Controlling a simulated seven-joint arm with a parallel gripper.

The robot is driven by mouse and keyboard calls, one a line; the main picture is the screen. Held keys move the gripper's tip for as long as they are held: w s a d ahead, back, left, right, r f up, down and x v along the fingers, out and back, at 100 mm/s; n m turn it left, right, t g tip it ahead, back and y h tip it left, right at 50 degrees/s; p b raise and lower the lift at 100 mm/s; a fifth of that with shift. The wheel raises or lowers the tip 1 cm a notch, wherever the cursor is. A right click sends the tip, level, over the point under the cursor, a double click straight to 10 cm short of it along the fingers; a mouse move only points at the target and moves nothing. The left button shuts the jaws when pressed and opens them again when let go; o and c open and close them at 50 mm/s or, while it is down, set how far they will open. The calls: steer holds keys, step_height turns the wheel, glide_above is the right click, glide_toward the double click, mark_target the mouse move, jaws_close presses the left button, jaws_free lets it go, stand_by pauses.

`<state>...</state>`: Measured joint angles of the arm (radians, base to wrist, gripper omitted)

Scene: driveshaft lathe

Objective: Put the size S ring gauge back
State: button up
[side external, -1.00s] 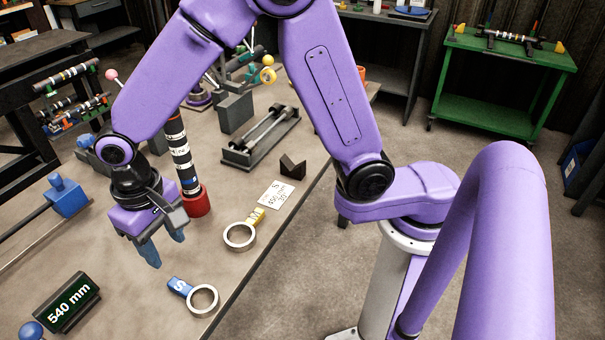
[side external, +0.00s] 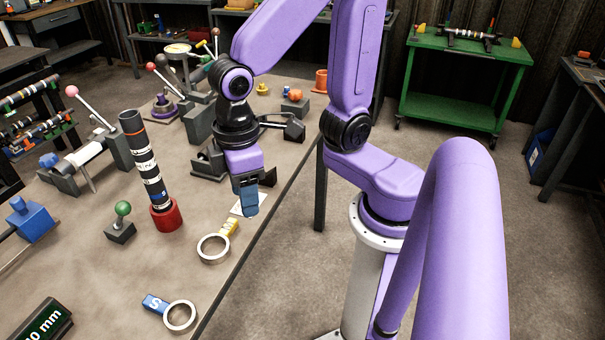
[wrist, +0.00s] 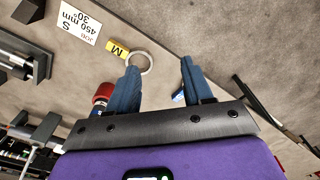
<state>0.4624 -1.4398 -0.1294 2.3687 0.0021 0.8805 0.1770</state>
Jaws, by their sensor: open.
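The size S ring gauge (side external: 181,316), a silver ring with a blue S tag (side external: 155,303), lies flat near the table's front edge in the side view. In the wrist view only a blue bit (wrist: 178,97), apparently its tag, shows beside the right finger. The size M ring gauge (side external: 213,249), with a yellow tag, lies farther back; it also shows in the wrist view (wrist: 145,63), partly behind the left finger. My gripper (side external: 250,210) is open and empty above the table, near the job card and apart from both gauges. Its fingers (wrist: 158,70) point at the table.
A white job card (wrist: 78,22) reads S, 450 mm, 30°. A banded shaft (side external: 146,160) stands tilted in a red cup (side external: 166,215). A green-knobbed block (side external: 121,224), a blue block (side external: 30,220) and a display (side external: 40,322) are at left. The table between cup and gauges is clear.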

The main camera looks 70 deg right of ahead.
steer(key=s+d+n, duration=0.3)
steer(key=s+d, duration=0.4)
steer(key=s, duration=0.1)
steer(key=shift+r, duration=0.2)
stand_by(1.0)
